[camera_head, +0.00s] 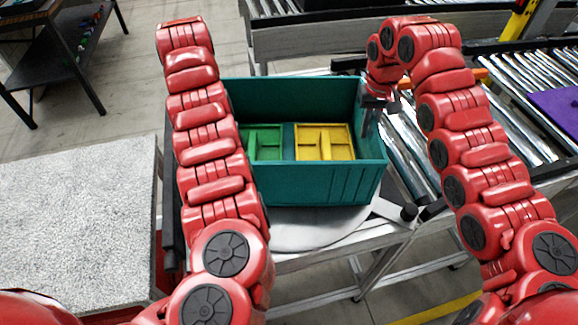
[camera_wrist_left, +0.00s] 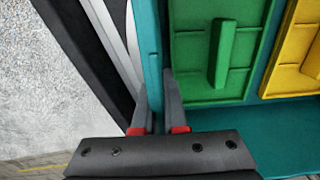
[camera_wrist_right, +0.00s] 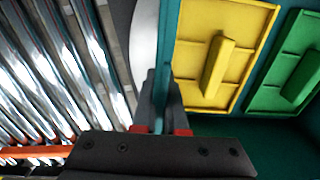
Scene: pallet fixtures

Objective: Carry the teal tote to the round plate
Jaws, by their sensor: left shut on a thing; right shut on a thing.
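The teal tote (camera_head: 318,185) is an open box in the middle of the head view, with a green tray (camera_head: 262,135) and a yellow tray (camera_head: 312,143) inside. The round plate (camera_head: 315,228) is a pale grey disc showing below the tote's front wall, partly hidden by it. I cannot tell whether the tote touches the plate. My right gripper (camera_head: 374,103) is shut on the tote's right wall, also in the right wrist view (camera_wrist_right: 160,95). My left gripper (camera_wrist_left: 160,98) is shut on the tote's left wall; my left arm hides it in the head view.
A speckled grey tabletop (camera_head: 70,220) lies at the left. Roller conveyors (camera_head: 525,80) run along the right, with a purple sheet (camera_head: 558,110) on one. A dark bench (camera_head: 60,45) stands at the back left. A metal frame stands under the plate.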

